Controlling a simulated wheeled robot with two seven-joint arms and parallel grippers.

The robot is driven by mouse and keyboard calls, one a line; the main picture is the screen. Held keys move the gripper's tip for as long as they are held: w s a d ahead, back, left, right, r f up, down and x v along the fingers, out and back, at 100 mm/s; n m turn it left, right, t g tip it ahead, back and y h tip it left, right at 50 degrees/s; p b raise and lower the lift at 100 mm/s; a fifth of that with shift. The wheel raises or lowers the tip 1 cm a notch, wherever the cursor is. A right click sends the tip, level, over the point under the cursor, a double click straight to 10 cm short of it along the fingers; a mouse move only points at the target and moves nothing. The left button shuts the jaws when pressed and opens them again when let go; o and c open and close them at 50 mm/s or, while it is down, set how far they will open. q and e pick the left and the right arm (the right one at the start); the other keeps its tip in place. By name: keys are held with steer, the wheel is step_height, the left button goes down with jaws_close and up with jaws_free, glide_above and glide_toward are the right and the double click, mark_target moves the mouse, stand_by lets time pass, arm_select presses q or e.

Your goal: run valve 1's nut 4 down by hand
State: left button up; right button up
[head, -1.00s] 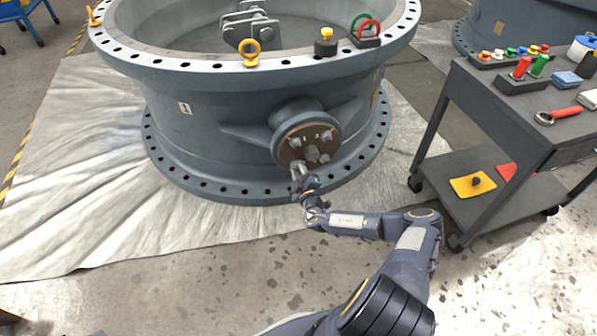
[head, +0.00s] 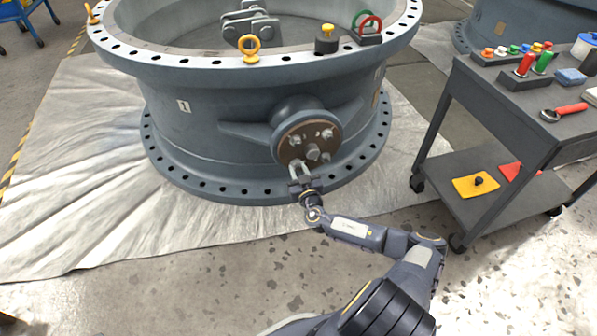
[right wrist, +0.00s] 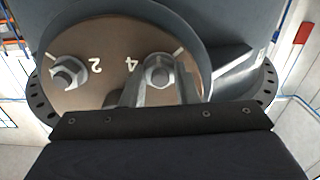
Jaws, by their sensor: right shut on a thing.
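Valve 1 (head: 235,135) is the large blue-grey ring body with a white "1" label. My right gripper (head: 297,168) is at the lower left of this plate. In the right wrist view, nut 4 (right wrist: 158,72) sits beside the painted "4", between the two fingers of the right gripper (right wrist: 160,82). The gripper is shut on it. Nut 2 (right wrist: 68,73) is on its stud to the left, clear of the fingers. My left gripper is not in view.
A dark cart (head: 520,125) stands at the right, with coloured parts and a red-handled wrench (head: 565,110) on top. Yellow and red plates lie on its lower shelf. The pale sheet (head: 90,190) left of the valve is clear.

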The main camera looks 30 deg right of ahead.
steer(key=shift+m, duration=0.5)
steer(key=o, duration=1)
steer(key=p+v, duration=0.2)
steer(key=v, duration=0.6)
steer(key=shift+w, duration=0.1)
